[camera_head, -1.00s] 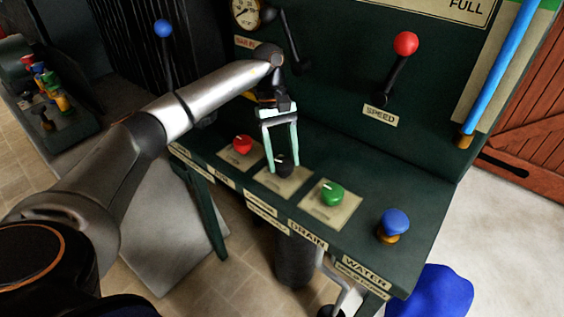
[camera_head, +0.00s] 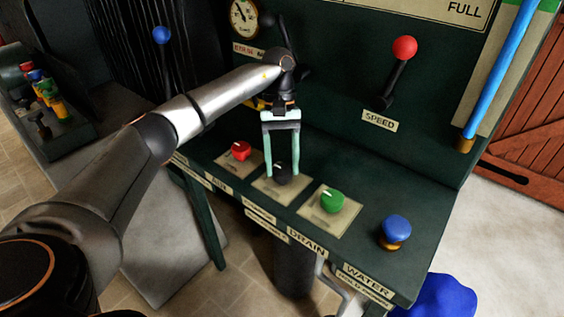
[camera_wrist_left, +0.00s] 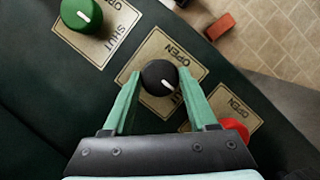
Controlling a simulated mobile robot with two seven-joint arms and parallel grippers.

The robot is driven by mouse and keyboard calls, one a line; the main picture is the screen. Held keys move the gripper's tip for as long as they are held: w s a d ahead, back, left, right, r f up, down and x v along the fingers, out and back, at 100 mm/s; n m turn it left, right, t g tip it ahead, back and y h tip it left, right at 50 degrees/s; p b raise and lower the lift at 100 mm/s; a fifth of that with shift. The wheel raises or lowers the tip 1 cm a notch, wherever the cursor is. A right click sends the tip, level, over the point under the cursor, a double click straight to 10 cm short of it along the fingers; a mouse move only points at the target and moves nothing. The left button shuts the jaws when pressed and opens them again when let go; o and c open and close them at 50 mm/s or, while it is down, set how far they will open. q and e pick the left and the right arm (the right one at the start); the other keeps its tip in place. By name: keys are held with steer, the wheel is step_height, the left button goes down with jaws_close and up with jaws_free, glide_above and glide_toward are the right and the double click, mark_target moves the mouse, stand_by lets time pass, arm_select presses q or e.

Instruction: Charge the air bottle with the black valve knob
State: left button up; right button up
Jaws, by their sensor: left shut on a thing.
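The black valve knob (camera_head: 281,173) sits on its cream plate on the green console, between the red knob (camera_head: 240,151) and the green knob (camera_head: 332,201). My left gripper (camera_head: 282,172) reaches down over it and is shut on the black knob, one finger on each side. In the left wrist view the black knob (camera_wrist_left: 160,77) stands between the two fingertips, its white mark pointing down and to the right. The word OPEN shows on its plate (camera_wrist_left: 188,58). A round gauge (camera_head: 243,17) is on the back panel. My right gripper is not in view.
A blue knob (camera_head: 395,231) stands at the console's right end by the WATER label. A red-balled SPEED lever (camera_head: 403,50) and a blue-balled lever (camera_head: 162,37) stand behind. A blue cloth-like thing (camera_head: 444,297) lies at the lower right.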

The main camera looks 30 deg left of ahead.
arm_select(q)
steer(key=o, duration=1.4)
steer(key=shift+c, duration=0.2)
steer(key=p+v, duration=0.4)
steer(key=v, duration=0.8)
steer(key=shift+r, duration=0.3)
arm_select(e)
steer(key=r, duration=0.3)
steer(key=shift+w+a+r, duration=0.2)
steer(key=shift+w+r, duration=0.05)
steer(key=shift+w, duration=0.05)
arm_select(q)
steer(key=shift+w+a, duration=0.1)
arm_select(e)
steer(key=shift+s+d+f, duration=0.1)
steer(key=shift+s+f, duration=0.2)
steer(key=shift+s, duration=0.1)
arm_select(q)
steer(key=shift+f, duration=0.1)
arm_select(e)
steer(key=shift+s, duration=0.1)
